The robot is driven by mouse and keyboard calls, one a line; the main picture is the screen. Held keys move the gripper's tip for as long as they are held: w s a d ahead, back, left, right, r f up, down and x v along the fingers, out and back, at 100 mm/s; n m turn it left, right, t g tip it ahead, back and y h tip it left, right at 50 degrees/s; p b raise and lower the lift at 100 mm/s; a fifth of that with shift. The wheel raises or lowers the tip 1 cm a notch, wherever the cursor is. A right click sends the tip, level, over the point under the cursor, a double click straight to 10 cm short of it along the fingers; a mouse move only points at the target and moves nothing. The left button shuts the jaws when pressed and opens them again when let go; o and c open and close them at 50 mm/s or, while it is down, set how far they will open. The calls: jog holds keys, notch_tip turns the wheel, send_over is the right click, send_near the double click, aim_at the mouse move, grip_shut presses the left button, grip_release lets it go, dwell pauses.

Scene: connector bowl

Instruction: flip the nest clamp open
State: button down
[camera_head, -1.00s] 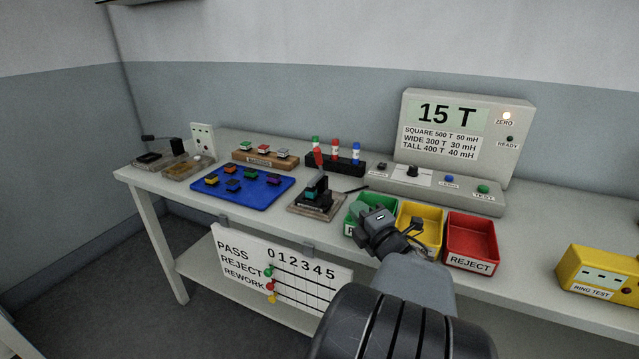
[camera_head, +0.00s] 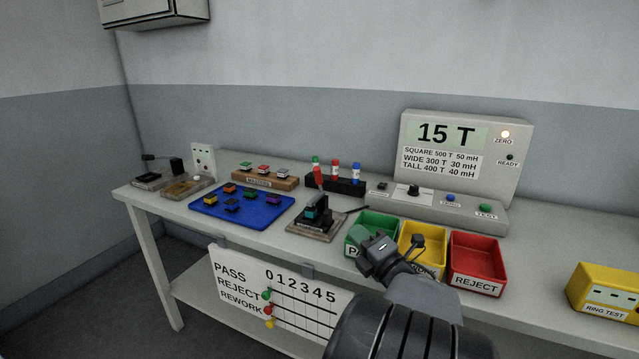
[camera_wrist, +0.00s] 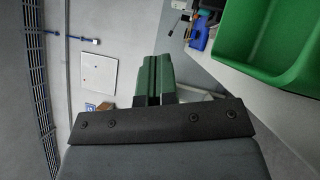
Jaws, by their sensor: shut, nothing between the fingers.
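The nest clamp (camera_head: 316,207) stands on a small wooden base near the middle of the bench, with its red-tipped lever standing upright. A teal part shows in the nest under its dark body. My gripper (camera_head: 360,236) is in front of the green bin, to the right of the clamp and apart from it. In the wrist view my gripper (camera_wrist: 152,80) shows its green fingers together with nothing between them. The clamp cannot be made out clearly in the wrist view.
Green (camera_head: 383,226), yellow (camera_head: 422,230) and red (camera_head: 476,252) bins stand right of the clamp. A blue mat (camera_head: 262,214) with several small parts lies to its left. A rack (camera_head: 349,186) of coloured-cap bottles and the tester (camera_head: 455,160) stand behind. A score board (camera_head: 310,311) hangs in front.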

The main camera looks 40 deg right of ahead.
jog(key=x, duration=1.7)
jog(key=shift+w+p, duration=0.35)
jog(key=shift+w+d+r+p, duration=0.15)
jog(key=shift+w+d+r, duration=0.15)
jog(key=shift+w+d, duration=0.3)
jog(key=shift+w+d+r+p, duration=0.15)
jog(key=shift+w+d+r, duration=0.25)
jog(key=shift+d, duration=0.45)
